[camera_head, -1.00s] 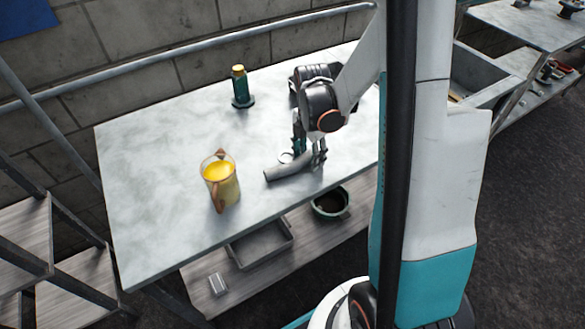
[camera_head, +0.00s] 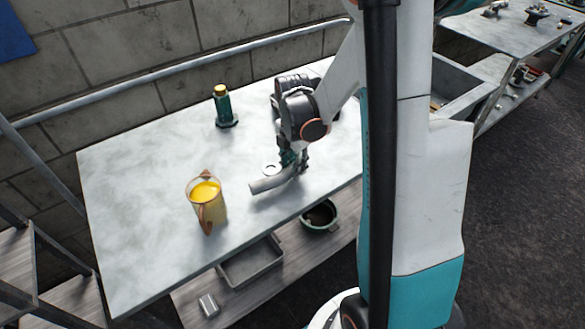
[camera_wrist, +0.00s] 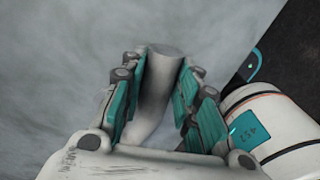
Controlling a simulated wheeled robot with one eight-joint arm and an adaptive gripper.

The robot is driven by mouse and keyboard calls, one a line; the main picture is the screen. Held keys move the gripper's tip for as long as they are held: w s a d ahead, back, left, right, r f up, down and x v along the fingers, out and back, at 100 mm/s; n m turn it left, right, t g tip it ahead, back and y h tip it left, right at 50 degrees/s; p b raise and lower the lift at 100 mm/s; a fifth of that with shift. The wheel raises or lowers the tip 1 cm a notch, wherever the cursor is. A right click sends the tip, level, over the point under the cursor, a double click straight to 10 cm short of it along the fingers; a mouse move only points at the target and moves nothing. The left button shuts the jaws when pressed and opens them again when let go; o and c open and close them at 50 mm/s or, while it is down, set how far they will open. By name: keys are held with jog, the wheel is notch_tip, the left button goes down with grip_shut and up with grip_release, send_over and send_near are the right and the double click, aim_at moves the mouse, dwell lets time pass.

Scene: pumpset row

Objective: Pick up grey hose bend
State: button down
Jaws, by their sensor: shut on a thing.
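The grey hose bend (camera_head: 268,185) is a curved grey tube over the marble-topped table (camera_head: 140,170). In the wrist view the hose bend (camera_wrist: 158,85) lies between the two teal-padded fingers, its round end pointing away from the palm. My gripper (camera_head: 296,164) is shut on it, and in the wrist view the gripper (camera_wrist: 158,92) has a finger against each side. The hose bend is close to the tabletop; I cannot tell whether it touches it. Its right end is partly hidden by the fingers.
A jug of yellow liquid (camera_head: 208,207) stands left of the hose bend. A green bottle-like part (camera_head: 224,107) stands at the back. A pale ring (camera_head: 270,169) lies near the gripper. A grey tray (camera_head: 250,266) and a dark green bowl (camera_head: 320,218) are on the shelf below.

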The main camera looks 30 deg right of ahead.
notch_tip(320, 180, up, 18)
jog(key=p, duration=0.6)
jog(key=shift+f, duration=0.1)
